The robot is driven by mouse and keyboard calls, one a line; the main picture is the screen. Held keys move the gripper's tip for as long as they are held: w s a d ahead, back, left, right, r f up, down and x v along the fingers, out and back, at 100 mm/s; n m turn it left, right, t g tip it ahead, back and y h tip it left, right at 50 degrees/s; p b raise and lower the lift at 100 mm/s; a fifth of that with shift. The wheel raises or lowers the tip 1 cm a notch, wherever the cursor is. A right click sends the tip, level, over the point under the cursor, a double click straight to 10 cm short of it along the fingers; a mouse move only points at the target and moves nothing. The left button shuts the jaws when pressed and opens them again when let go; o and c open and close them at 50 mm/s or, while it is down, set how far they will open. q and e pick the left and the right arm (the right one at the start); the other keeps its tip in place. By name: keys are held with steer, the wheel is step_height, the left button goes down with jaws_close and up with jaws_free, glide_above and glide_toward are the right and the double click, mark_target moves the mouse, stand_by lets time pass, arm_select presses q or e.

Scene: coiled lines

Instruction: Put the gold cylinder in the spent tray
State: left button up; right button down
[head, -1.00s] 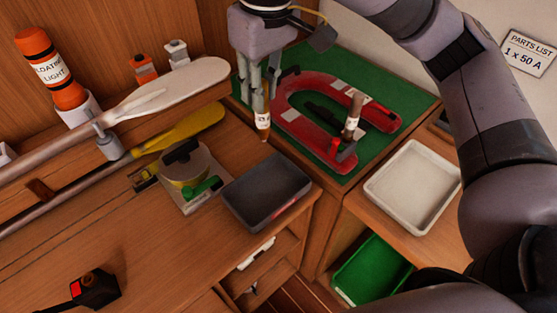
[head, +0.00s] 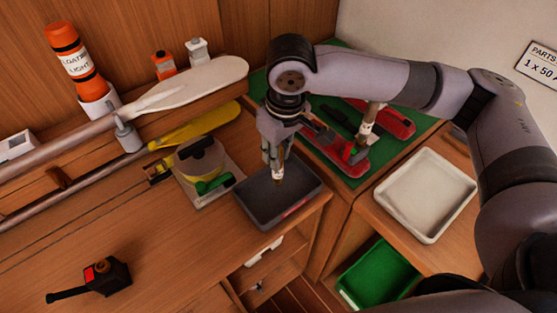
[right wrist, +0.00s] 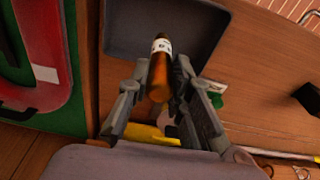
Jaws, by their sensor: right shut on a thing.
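My right gripper (head: 277,160) is shut on a gold cylinder (head: 279,174) with a white band. The cylinder hangs tip down over the dark grey tray (head: 259,221), which has a red label on its front; I cannot read the label. In the right wrist view, the cylinder (right wrist: 160,80) sits between both fingers, with the dark tray (right wrist: 200,25) behind it. I cannot tell whether the cylinder touches the tray floor. My left gripper is not in view.
A white tray (head: 462,205) stands to the right, with a green bin (head: 377,277) below. A similar cylinder (head: 366,128) stands upright by a red horseshoe piece (head: 395,122) on a green mat.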

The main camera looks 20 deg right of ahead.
step_height(320, 180, down, 3)
steer(key=shift+f, duration=0.2)
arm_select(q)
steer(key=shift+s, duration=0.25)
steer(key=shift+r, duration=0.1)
arm_select(e)
steer(key=c, duration=1.4)
jaws_free()
steer(key=shift+f, duration=0.1)
steer(key=shift+c, duration=0.2)
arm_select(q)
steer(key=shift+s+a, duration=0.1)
arm_select(e)
step_height(320, 180, up, 12)
steer(key=s, duration=0.1)
steer(key=shift+s+d, duration=0.15)
steer(key=shift+d, duration=0.15)
